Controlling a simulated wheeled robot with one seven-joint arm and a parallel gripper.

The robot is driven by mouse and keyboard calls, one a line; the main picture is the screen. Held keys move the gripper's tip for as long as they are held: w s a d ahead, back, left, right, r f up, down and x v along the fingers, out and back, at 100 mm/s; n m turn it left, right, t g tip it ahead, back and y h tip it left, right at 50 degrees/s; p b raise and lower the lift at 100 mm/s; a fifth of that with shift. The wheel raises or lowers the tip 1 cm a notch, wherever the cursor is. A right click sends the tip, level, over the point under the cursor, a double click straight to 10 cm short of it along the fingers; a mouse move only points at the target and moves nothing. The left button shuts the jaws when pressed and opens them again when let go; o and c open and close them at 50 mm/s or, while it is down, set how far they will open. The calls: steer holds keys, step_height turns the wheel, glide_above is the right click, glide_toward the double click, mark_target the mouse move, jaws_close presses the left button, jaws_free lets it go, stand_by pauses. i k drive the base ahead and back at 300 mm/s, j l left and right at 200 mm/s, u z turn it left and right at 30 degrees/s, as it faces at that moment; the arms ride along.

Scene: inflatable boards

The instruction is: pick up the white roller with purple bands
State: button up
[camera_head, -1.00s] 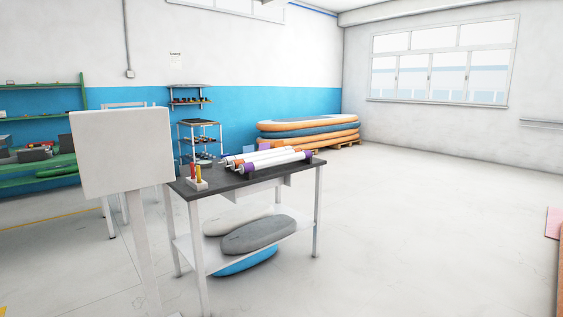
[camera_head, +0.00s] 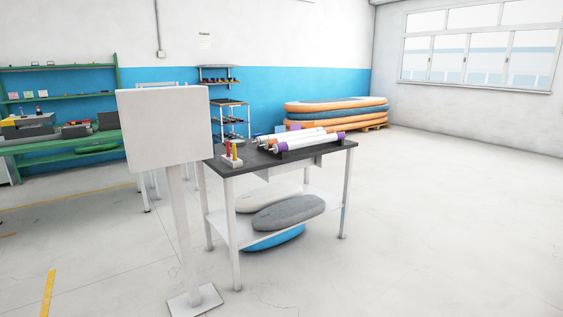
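The white roller with purple bands (camera_head: 310,142) lies on the dark top of a white-legged table (camera_head: 240,162). It is the front one of a few rollers lying side by side there, with a purple band near each end. Behind it lie white rollers with orange parts (camera_head: 300,135), partly hidden by it. My gripper is not in view, so its state and its distance to the roller do not show.
A small white holder with red and yellow tools (camera_head: 232,158) stands at the table's left end. A white panel on a post (camera_head: 168,130) stands in front left of the table. Open floor (camera_head: 440,230) lies to the right.

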mark_target(311, 142)
steer(key=i, duration=3.9)
steer(key=i+l+u, duration=0.1)
steer(key=i+u, duration=0.35)
steer(key=i, duration=0.15)
